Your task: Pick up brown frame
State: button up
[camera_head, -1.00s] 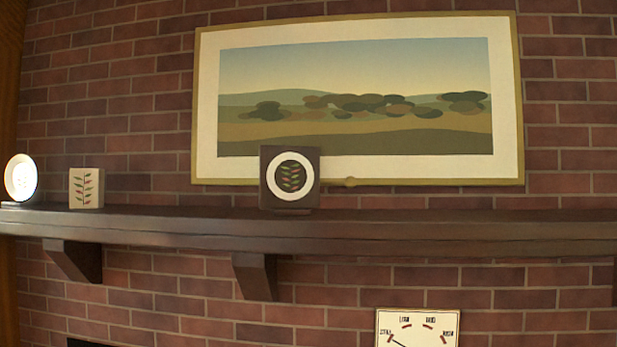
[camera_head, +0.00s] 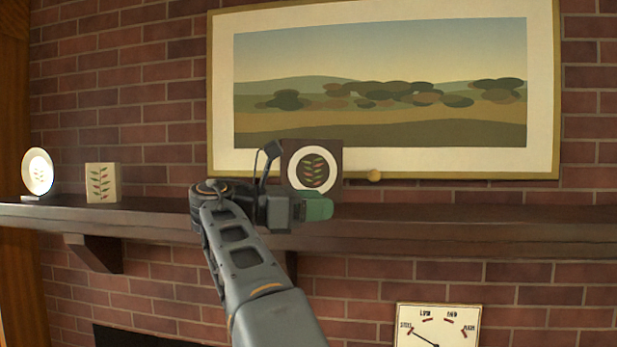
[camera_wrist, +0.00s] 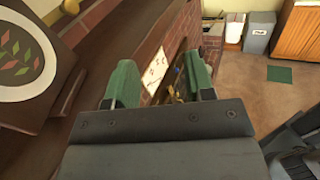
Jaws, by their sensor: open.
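The brown frame (camera_head: 333,156) is a dark square with a white ring and a leaf pattern in its middle. It stands upright on the mantel shelf (camera_head: 450,222), in front of the large landscape picture. My gripper (camera_head: 312,205) is in front of the frame's lower part and hides its base in the head view. In the wrist view the frame (camera_wrist: 75,22) fills the upper left, to the left of my gripper (camera_wrist: 160,85). The green-padded fingers are apart with nothing between them.
A cream leaf-patterned block (camera_head: 103,183) and a round white plate (camera_head: 37,173) stand farther left on the shelf. The landscape picture (camera_head: 385,95) hangs behind. A dial plate (camera_head: 437,325) is on the bricks below. The shelf's right part is clear.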

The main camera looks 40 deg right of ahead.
aim_at(306, 164)
jog(key=i, duration=0.85)
jog(key=u, duration=0.05)
